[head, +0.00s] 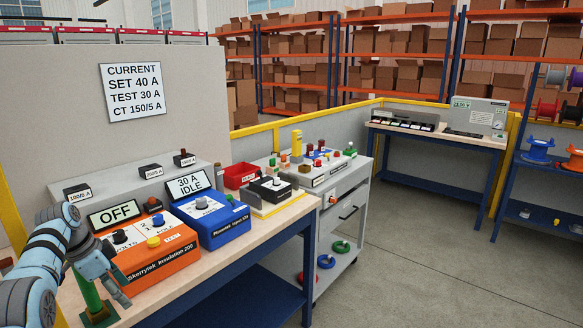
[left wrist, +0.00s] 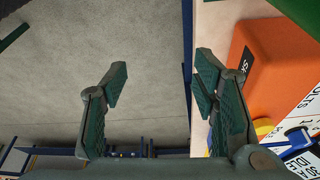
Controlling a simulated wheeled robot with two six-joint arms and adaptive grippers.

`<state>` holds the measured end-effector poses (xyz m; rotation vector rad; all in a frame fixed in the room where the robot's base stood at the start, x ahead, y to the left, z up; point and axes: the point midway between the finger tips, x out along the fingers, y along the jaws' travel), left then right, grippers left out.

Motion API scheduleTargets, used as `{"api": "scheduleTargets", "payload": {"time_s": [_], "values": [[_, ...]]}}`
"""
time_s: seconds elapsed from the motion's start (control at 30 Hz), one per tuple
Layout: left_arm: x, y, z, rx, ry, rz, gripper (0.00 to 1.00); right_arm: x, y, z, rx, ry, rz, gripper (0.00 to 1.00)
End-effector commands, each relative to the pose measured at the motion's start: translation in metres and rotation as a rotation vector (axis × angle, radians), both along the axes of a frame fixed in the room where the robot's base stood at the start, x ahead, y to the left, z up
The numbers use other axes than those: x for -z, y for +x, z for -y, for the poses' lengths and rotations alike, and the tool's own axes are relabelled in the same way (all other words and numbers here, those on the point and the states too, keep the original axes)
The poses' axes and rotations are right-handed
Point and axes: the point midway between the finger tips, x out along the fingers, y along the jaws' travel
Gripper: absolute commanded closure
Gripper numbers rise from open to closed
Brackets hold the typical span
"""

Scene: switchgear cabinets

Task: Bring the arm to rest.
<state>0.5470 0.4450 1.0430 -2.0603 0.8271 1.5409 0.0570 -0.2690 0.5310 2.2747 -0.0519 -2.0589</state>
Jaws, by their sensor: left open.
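My left arm (head: 45,250) comes in from the left in the head view, bent over the near left end of the bench. My left gripper (head: 118,290) points down in front of the orange insulation tester (head: 160,258). In the left wrist view, my left gripper (left wrist: 158,80) has its two fingers wide apart with nothing between them. The bench edge and the orange tester (left wrist: 268,70) lie to the right of the fingers, and bare floor shows between them. My right gripper is not in view.
A green post (head: 88,298) stands close beside my left gripper. The blue injection set (head: 215,222) reads 30 A IDLE; the orange tester's display (head: 115,213) reads OFF. A grey cart (head: 335,210) stands beyond the bench (head: 255,235). The floor (head: 430,250) at right is clear.

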Motion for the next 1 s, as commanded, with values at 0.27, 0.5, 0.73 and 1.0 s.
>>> {"api": "scheduleTargets", "payload": {"time_s": [0.27, 0.5, 0.73, 1.0], "values": [[0.098, -0.011, 0.002, -0.129, 0.088, -0.072, 0.46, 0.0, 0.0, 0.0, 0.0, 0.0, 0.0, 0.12], [0.244, -0.06, 0.017, -0.29, 0.205, -0.129, 0.46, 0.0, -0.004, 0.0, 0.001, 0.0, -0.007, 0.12], [0.382, -0.165, 0.051, -0.431, 0.273, -0.143, 0.46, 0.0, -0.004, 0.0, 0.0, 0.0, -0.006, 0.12], [0.485, -0.334, 0.112, -0.581, 0.249, -0.143, 0.46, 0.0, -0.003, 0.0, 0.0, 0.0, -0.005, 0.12]]}}
